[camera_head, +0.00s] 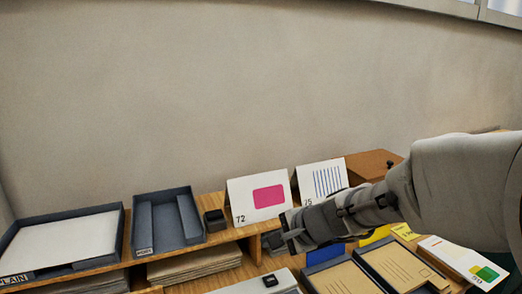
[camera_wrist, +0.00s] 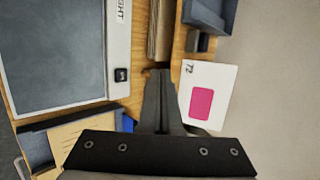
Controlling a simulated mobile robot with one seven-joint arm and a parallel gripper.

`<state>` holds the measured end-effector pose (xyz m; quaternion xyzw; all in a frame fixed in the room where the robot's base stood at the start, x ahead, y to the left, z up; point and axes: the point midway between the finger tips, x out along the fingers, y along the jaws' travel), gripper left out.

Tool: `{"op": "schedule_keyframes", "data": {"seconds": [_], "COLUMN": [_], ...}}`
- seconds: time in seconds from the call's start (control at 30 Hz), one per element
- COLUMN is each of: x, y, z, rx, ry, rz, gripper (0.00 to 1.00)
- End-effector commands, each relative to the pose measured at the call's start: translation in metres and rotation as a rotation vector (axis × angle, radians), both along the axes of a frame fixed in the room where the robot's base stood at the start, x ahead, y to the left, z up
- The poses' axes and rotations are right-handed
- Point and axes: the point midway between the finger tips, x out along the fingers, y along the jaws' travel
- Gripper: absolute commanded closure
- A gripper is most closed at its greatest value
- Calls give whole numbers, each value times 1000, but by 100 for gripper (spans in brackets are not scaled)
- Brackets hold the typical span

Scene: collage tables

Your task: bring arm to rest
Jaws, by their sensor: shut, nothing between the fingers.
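My gripper (camera_head: 289,232) reaches in from the right in the head view, over the wooden table in front of two standing cards. In the wrist view its fingers (camera_wrist: 158,75) are together, shut and empty. The card marked 72 (camera_head: 239,214) with a pink rectangle stands just behind the fingertips; it also shows right of the fingers in the wrist view (camera_wrist: 225,82). My arm partly covers the striped card (camera_head: 318,167). I cannot tell whether the gripper touches anything.
A tray labelled PLAIN (camera_head: 113,212) and a dark tray (camera_head: 142,220) stand left on the raised shelf. Envelope trays (camera_head: 374,285) lie below my arm. A brown box (camera_head: 372,160) stands behind the arm. A small black block (camera_head: 214,219) sits beside card 72. The space above the table is clear.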

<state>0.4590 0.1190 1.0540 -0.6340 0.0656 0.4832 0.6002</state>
Motion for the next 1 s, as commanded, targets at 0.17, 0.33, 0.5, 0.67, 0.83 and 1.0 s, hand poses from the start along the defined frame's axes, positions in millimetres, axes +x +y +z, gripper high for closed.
{"op": "schedule_keyframes", "data": {"seconds": [0.17,0.33,0.5,0.67,0.83,1.0], "x": [-61,-117,-166,-197,-211,-213], "y": [-9,-32,-67,-99,-117,-120], "z": [52,80,98,109,113,112], "rx": [-221,-465,-726,-922,-1023,-1039], "ry": [-114,-183,-211,-206,-194,-190], "rz": [261,475,644,740,780,786], "gripper": [100,100,100,100,100,100]}}
